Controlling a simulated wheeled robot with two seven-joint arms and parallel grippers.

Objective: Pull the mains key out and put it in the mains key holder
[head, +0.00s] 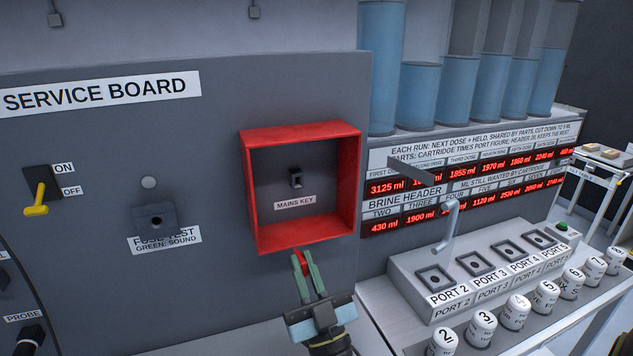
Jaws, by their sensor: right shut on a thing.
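My right gripper (303,262) is just below the lower edge of the red open-fronted box (352,185) on the service board. Its green fingers are shut on a small red thing (300,257), which looks like the mains key and is mostly hidden between the fingertips. Inside the box, on its back wall, is a small dark fitting (296,179) with a label (295,202) reading MAINS KEY below it. I cannot tell whether this fitting is the mains key holder. My left gripper is not in view.
A yellow-handled switch (38,198) points down toward OFF at the left. A fuse test socket (156,222) sits left of the box. A sloped port block (480,270), a bent spout (450,225) and several numbered white cartridges (481,326) stand at the right.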

